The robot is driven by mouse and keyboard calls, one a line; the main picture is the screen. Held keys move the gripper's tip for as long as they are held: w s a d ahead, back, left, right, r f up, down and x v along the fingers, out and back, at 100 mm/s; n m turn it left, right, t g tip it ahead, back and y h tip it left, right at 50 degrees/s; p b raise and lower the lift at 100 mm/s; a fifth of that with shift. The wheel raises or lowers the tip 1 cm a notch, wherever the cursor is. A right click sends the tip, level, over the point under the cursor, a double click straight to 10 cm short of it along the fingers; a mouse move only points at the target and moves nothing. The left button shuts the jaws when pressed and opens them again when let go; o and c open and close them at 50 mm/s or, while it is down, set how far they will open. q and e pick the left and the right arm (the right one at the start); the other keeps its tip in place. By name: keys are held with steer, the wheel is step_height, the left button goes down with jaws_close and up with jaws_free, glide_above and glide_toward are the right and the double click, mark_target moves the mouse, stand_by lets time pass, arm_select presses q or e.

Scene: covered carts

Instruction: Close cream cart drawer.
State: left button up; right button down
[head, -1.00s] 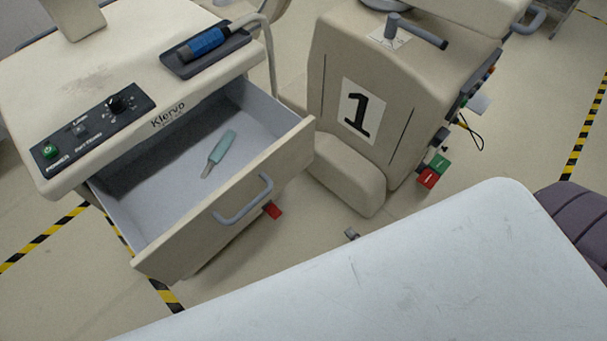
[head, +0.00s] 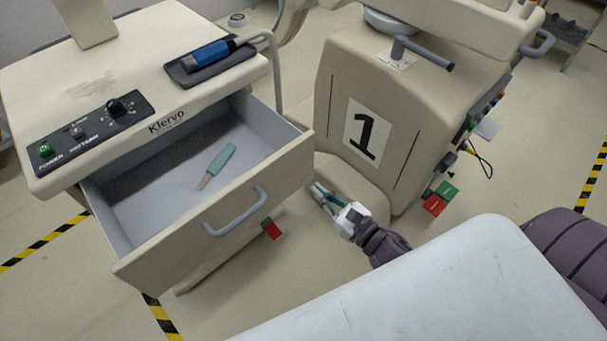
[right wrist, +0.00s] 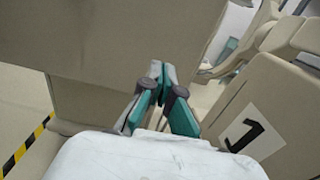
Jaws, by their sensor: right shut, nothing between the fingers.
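The cream cart (head: 150,60) stands at the left of the head view. Its drawer (head: 230,210) is pulled well out, with a grey bar handle (head: 237,213) on the front panel. A teal-handled tool (head: 217,166) lies inside on the drawer floor. My right gripper (head: 317,190) is shut and empty, to the right of the drawer front and apart from the handle. In the right wrist view its teal fingers (right wrist: 158,70) meet in front of a broad cream surface, probably part of the cart; the handle does not show there. My left gripper is not in view.
A second cream machine marked 1 (head: 335,100) stands close on the right, leaving a narrow gap. A blue-handled device (head: 208,54) rests on a dark tray on the cart top. A red pedal (head: 271,229) sits below the drawer. Yellow-black tape marks the floor.

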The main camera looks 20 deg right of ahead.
mark_target(296, 172)
steer(key=p+x, duration=0.1)
steer(key=x, duration=0.4)
steer(key=shift+w+a, duration=0.1)
steer(key=shift+w, duration=0.3)
steer(key=shift+a, duration=0.1)
